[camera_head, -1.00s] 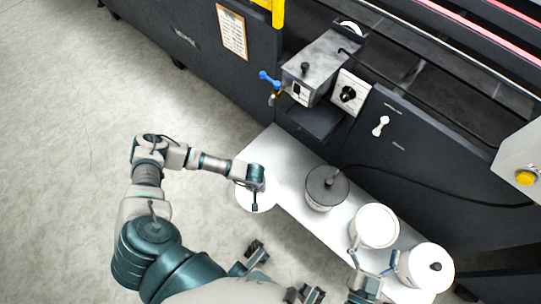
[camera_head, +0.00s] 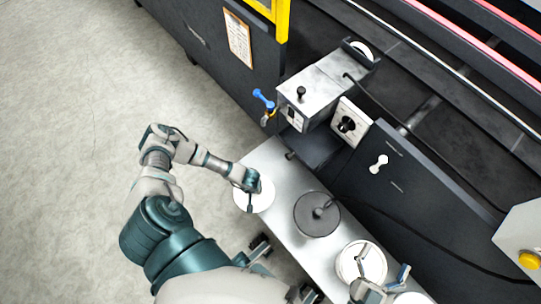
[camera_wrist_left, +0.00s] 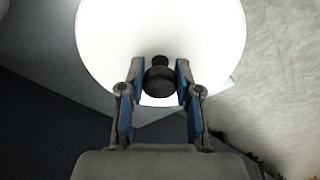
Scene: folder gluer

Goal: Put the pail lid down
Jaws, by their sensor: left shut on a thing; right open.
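The pail lid (camera_head: 265,203) is a round white disc with a dark knob. My left gripper (camera_head: 251,193) is shut on the knob, which sits between the blue finger pads in the left wrist view (camera_wrist_left: 160,80). The lid is at the far left end of the pale bench (camera_head: 268,158), overlapping its edge in the head view; I cannot tell whether it touches the bench. A white pail (camera_head: 348,262) stands on the bench at the lower right. My right gripper (camera_head: 383,268) is open and empty, over or beside that pail.
A grey-topped pot (camera_head: 314,218) with a dark cable stands between the lid and the white pail. Another white container (camera_head: 411,298) is cut off at the bottom edge. The dark machine (camera_head: 340,185) with a metal box (camera_head: 325,85) runs behind the bench.

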